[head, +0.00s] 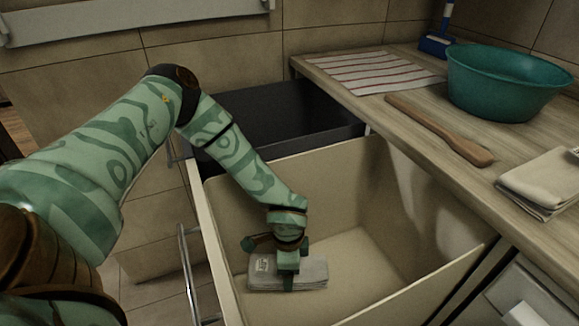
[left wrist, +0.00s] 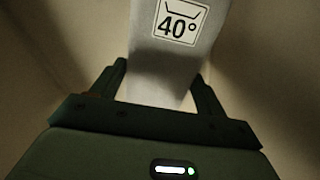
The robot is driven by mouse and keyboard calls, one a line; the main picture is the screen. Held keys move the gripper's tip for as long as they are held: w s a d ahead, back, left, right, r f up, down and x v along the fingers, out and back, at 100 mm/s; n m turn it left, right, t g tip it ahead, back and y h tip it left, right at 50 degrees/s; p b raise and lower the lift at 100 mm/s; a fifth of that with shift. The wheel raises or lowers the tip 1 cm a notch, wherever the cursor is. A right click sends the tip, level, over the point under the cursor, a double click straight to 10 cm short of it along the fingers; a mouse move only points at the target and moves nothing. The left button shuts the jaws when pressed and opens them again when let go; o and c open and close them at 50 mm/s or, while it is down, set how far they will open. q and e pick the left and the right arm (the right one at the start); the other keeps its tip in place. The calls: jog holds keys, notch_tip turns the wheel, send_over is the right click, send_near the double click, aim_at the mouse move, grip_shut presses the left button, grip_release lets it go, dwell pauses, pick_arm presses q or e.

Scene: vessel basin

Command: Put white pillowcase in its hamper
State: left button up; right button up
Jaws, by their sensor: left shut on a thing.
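The folded white pillowcase (head: 312,274), greyish in this light, is inside the cream hamper (head: 375,158), low down toward its front left. My left gripper (head: 287,275) reaches down into this hamper and is shut on the pillowcase. In the left wrist view the pillowcase (left wrist: 162,80) sits between the two fingers, with a black-on-white 40° wash label on it. I cannot tell whether it touches the hamper floor. My right gripper is not in view.
A dark grey hamper (head: 290,118) stands behind the cream one. The wooden counter (head: 400,97) at right holds a teal basin (head: 508,85), a wooden paddle (head: 440,130), a striped cloth (head: 370,72) and folded pale cloth (head: 545,180). The hamper's right side is empty.

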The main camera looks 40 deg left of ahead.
pick_arm(q)
jog(key=shift+f, duration=0.45)
jog(key=o, duration=1.2)
jog(key=shift+o, duration=0.2)
jog(key=shift+r, duration=0.1)
